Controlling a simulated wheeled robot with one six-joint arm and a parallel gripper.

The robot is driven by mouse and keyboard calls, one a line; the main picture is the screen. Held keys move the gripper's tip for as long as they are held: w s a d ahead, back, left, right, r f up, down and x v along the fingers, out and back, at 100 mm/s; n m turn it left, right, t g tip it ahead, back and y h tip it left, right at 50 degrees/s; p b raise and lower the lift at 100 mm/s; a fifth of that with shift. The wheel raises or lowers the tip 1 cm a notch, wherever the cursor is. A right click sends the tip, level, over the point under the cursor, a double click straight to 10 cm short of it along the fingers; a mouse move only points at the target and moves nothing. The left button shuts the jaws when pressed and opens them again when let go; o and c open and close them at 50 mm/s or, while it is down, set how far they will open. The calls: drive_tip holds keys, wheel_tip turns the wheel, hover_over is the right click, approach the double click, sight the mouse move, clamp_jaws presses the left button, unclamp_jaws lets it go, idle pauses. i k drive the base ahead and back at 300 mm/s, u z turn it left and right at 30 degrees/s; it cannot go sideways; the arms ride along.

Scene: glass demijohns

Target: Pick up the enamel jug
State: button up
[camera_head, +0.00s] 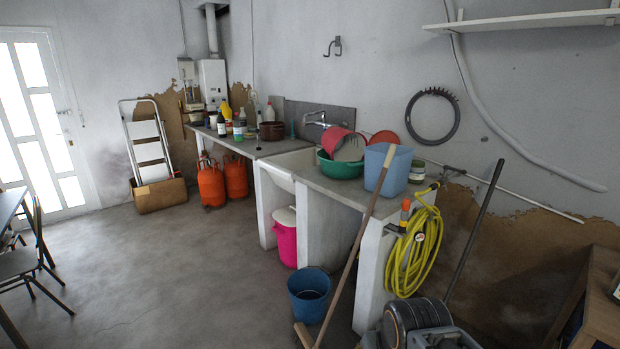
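I cannot make out an enamel jug in the head view. Small bottles and containers stand at the far end of the counter (230,150), too small to tell apart fully. A brown pot (271,131) sits on the counter near the sink. A green basin (340,168) and a light blue bucket (390,170) stand on the near end of the counter. My gripper is not in view.
A blue bucket (309,296), a pink bin (286,238) and orange gas cylinders (211,184) stand along the counter. A long broom handle (357,240) leans across its front. A table and chairs (24,264) are at left. The middle floor is clear.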

sight(213, 121)
drive_tip(key=z, duration=0.15)
drive_tip(key=k, duration=0.25)
drive_tip(key=u, duration=0.85)
drive_tip(key=i, duration=2.1)
drive_tip(key=u, duration=0.7)
drive_tip(key=i, duration=2.35)
drive_tip(key=u, duration=0.15)
drive_tip(key=i, duration=2.3)
drive_tip(key=z, duration=0.6)
drive_tip(key=i, duration=2.25)
drive_tip(key=z, duration=1.4)
drive_tip(key=i, duration=1.6)
drive_tip(key=z, duration=0.65)
